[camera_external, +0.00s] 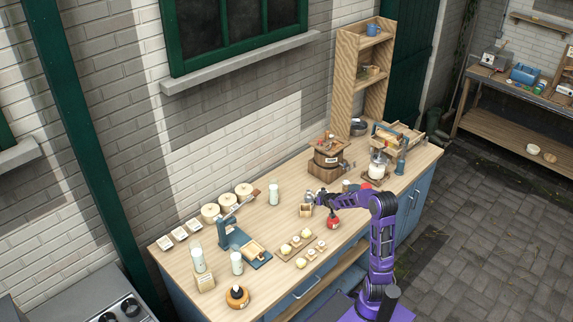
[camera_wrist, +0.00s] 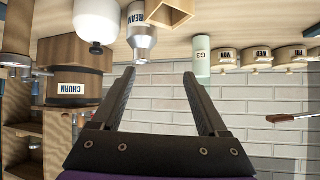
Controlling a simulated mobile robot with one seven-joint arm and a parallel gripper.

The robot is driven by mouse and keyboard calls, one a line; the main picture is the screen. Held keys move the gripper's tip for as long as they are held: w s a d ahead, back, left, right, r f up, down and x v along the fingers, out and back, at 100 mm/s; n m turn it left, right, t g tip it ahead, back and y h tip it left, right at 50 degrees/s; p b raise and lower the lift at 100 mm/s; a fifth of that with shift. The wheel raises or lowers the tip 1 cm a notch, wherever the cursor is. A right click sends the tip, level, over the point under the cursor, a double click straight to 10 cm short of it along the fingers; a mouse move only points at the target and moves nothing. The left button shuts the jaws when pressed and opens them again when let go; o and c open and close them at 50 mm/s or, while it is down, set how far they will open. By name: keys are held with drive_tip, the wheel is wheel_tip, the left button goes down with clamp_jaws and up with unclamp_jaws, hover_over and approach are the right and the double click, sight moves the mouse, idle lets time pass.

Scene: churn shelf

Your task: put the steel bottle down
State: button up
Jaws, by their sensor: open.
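The steel bottle (camera_wrist: 143,38) shows in the wrist view, which is upside down. In the external view my gripper (camera_external: 314,198) is low over the middle of the counter (camera_external: 285,215). There the bottle is too small to make out clearly beside the gripper.
A small wooden box (camera_wrist: 171,12) and a pale green bottle (camera_wrist: 202,62) stand near the steel bottle. A wooden churn (camera_wrist: 75,85) stands to one side. In the external view, a red container (camera_external: 333,221) sits under my arm, and trays of pale pieces (camera_external: 298,246) lie nearer the front.

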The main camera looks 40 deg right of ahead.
wheel_tip(320, 180, up, 3)
drive_tip(key=s+d+g, duration=0.1)
drive_tip(key=s+g, duration=0.1)
drive_tip(key=b, duration=0.3)
approach(310, 197)
drive_tip(key=shift+m+h, duration=0.3)
drive_tip(key=x, duration=0.6)
drive_tip(key=shift+a+f, duration=0.25)
drive_tip(key=shift+f, duration=0.05)
drive_tip(key=shift+b+x, duration=0.55)
drive_tip(key=shift+x, duration=2.55)
drive_tip(key=shift+w+d+r, duration=0.1)
drive_tip(key=shift+d+r, duration=0.05)
drive_tip(key=shift+r, duration=0.05)
clamp_jaws()
